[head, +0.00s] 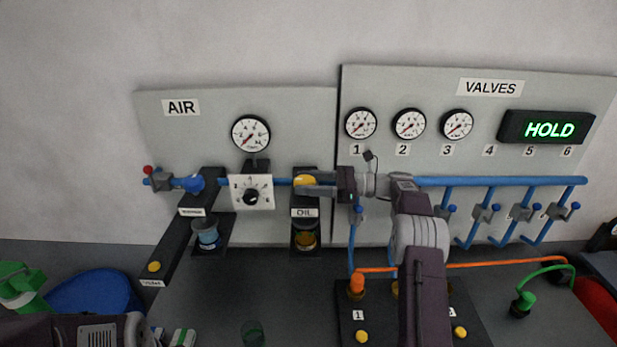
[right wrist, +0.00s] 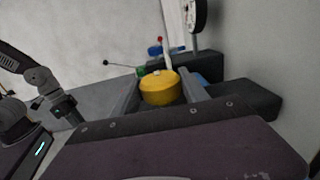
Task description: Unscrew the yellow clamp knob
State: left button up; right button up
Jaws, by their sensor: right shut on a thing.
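The yellow clamp knob (head: 304,181) sits on top of the black oil unit (head: 306,213) on the AIR panel. It also shows large between the fingers in the right wrist view (right wrist: 160,88). My right gripper (head: 312,183) reaches in from the right and is shut on the knob, one finger on each side. In the right wrist view its fingers (right wrist: 158,95) flank the knob. The fingers hide part of the knob in the head view. My left arm (head: 85,330) shows only at the lower left of the head view; its fingertips are out of sight.
A dial plate (head: 237,190) and a gauge (head: 251,133) are left of the knob. A blue pipe (head: 500,181) with several valves runs along the right panel (head: 480,80). An orange cable (head: 480,264) crosses the bench. The bench below the oil unit has free room.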

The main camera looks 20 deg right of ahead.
jog(key=shift+a+f, duration=0.1)
jog(key=shift+f, duration=0.2)
jog(key=o, duration=1.3)
jog(key=shift+c, duration=0.2)
jog(key=shift+o, duration=0.5)
jog(key=shift+w+a+r, duration=0.1)
jog(key=shift+a+r, duration=0.05)
jog(key=shift+a, duration=0.1)
jog(key=v, duration=0.9)
